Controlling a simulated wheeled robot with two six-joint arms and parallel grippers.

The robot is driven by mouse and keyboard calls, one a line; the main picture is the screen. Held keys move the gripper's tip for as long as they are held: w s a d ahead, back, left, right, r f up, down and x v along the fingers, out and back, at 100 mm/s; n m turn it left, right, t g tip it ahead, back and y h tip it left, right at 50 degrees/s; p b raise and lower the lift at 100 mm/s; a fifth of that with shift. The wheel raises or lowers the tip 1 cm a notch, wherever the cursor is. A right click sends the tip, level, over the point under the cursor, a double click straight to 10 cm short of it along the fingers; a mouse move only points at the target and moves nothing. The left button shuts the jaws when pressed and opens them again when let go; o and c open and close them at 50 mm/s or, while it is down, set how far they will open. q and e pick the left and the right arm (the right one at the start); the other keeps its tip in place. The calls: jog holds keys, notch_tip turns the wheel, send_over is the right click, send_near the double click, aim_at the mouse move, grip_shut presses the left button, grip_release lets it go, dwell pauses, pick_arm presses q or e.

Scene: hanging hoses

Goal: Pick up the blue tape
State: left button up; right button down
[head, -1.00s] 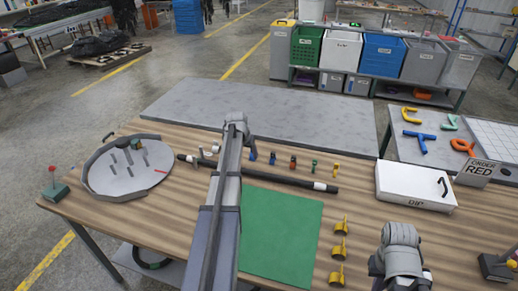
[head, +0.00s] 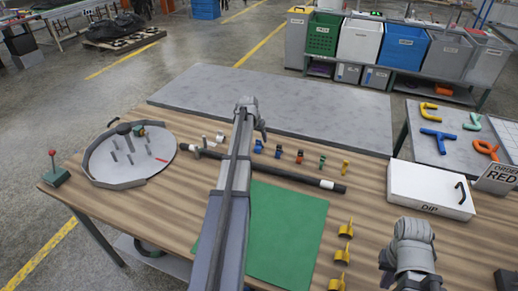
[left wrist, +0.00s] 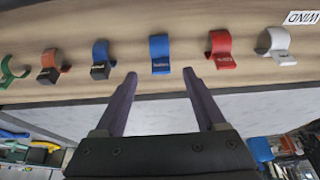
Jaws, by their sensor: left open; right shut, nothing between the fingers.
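Two small blue curled pieces stand in a row of coloured ones on the wooden table. In the head view they are a left blue piece (head: 258,146) and a right blue piece (head: 278,151). In the left wrist view one blue piece (left wrist: 160,55) lies straight ahead between the fingers, and another blue piece (left wrist: 99,60) with a black front is to its left. I cannot tell for sure which is the tape. My left gripper (left wrist: 160,97) is open and empty, apart from the pieces. My right gripper (head: 410,268) is at the bottom right, shut; its fingertips are hidden.
A dark rod (head: 270,172) lies in front of the row. A green mat (head: 290,230), yellow clips (head: 345,229), a white DIP box (head: 425,195) and a round tray (head: 105,175) are on the table. A grey panel (head: 300,110) is behind the row.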

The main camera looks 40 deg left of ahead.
aim_at(259, 141)
pick_arm(q)
jog(key=shift+f, duration=0.1)
pick_arm(e)
jog(key=shift+f, duration=0.1)
pick_arm(q)
jog(key=b+x, duration=0.4)
jog(key=x, duration=0.1)
jog(key=shift+w+a+b, duration=0.1)
jog(key=shift+w+b, duration=0.05)
jog(key=shift+b, duration=0.2)
pick_arm(e)
notch_tip(259, 141, down, 5)
jog(key=shift+r, duration=0.3)
pick_arm(q)
jog(key=shift+c, duration=0.2)
grip_shut()
